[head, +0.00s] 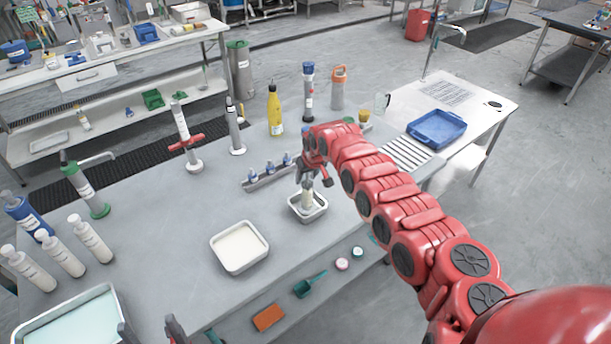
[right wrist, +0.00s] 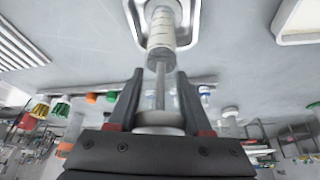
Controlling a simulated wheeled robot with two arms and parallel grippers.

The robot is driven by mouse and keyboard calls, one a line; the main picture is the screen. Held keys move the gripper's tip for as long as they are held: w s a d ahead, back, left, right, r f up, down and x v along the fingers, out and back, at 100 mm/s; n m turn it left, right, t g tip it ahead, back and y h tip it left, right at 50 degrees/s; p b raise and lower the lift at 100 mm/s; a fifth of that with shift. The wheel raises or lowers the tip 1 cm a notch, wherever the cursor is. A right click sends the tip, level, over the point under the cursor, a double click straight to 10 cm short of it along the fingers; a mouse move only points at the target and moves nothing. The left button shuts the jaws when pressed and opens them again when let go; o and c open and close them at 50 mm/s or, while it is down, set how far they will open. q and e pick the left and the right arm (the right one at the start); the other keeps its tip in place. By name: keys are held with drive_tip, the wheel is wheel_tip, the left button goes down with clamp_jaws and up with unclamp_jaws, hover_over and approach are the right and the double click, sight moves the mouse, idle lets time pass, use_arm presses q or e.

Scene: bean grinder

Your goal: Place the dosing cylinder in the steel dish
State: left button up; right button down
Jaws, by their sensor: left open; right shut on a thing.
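The dosing cylinder (head: 308,197) is a pale graduated barrel with a plunger. It stands roughly upright inside the small steel dish (head: 322,209) near the middle of the table. In the right wrist view the barrel (right wrist: 162,28) lies within the dish rim (right wrist: 193,22). My right gripper (head: 308,178) is shut on the plunger end; its fingers (right wrist: 160,78) flank the rod and end disc. I cannot tell whether the barrel touches the dish floor. My left gripper (head: 150,331) is open at the bottom edge, mostly out of view.
A larger white tray (head: 240,247) lies left of the dish. A rack with small blue-capped vials (head: 268,177) stands just behind it. A yellow bottle (head: 275,112) and upright cylinders stand further back. A blue tray (head: 437,128) sits on the right-hand bench.

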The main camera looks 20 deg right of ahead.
drive_tip(key=c, duration=0.6)
unclamp_jaws()
drive_tip(key=shift+o, duration=1.4)
drive_tip(key=shift+r, duration=0.25)
drive_tip(key=b+v, duration=0.4)
drive_tip(key=v, duration=0.7)
drive_tip(key=shift+s+r, duration=0.2)
drive_tip(key=shift+r, duration=0.2)
drive_tip(key=shift+a, duration=0.1)
